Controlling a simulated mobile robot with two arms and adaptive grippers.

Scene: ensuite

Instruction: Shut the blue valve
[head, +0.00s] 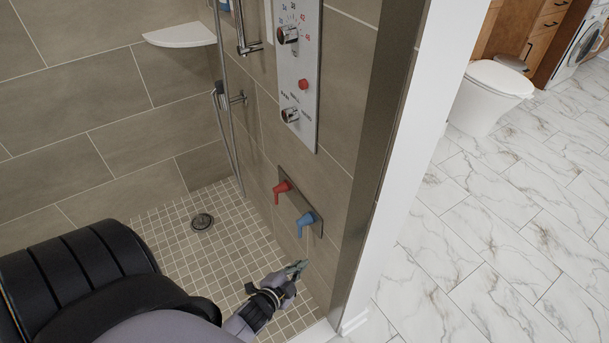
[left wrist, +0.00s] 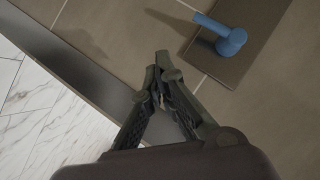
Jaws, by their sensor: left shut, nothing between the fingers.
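The blue valve (head: 307,222) is a lever handle on a small plate (head: 286,200) low on the tiled shower wall, beside a red valve (head: 282,188). In the left wrist view the blue valve (left wrist: 231,39) shows at the upper right, its lever pointing to the upper left of the picture. My left gripper (head: 298,268) is shut and empty, below the blue valve and apart from it. Its fingertips also show in the left wrist view (left wrist: 163,62), left of the valve plate. My right gripper is not in view.
A shower panel (head: 299,70) with knobs hangs above the valves. A white-trimmed wall end (head: 400,170) stands right of them. The shower floor (head: 200,260) has a drain (head: 202,221). A toilet (head: 488,95) stands beyond, on a marble floor.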

